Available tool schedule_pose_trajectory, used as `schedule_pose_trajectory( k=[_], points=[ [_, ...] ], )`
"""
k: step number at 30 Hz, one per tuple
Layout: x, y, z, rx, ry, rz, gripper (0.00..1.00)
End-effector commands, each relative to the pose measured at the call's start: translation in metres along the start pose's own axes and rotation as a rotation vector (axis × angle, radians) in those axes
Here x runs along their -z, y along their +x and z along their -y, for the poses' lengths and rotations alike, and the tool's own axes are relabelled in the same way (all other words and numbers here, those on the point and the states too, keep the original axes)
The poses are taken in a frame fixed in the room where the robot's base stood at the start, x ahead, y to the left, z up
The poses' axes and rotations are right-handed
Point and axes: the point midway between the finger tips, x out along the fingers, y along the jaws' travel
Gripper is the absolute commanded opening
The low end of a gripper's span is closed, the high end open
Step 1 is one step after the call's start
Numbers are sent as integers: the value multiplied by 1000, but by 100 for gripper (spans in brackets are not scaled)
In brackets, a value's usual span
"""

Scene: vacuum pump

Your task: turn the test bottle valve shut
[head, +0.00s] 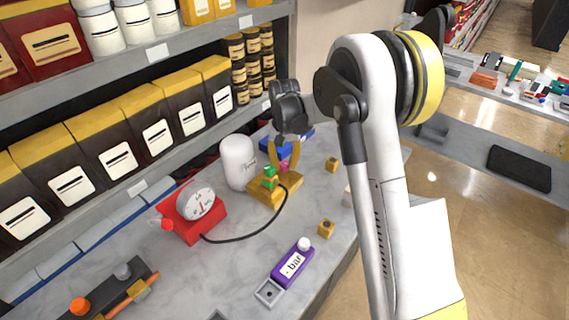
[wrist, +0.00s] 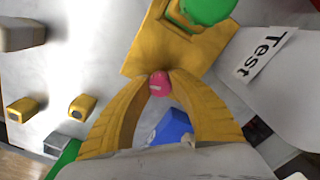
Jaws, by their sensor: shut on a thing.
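The white test bottle (head: 238,162) stands upright on the grey bench, and its "Test" label shows in the wrist view (wrist: 263,52). A pink valve knob (wrist: 159,86) sits at the block's edge. My gripper (wrist: 158,76) has its yellow fingers closed on the pink knob.
A red gauge unit (head: 193,222) is joined to the yellow block by a black hose (head: 245,239). A blue object (head: 273,147) is behind my fingers. Shelved boxes (head: 150,120) line the back.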

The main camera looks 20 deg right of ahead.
Motion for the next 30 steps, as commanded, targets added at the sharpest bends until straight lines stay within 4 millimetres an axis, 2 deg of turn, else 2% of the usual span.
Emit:
schedule_pose_trajectory(
  k=[12,30],
  points=[
    [0,0,1,0,227,1,0],
    [-1,1,1,0,276,2,0]
  ],
)
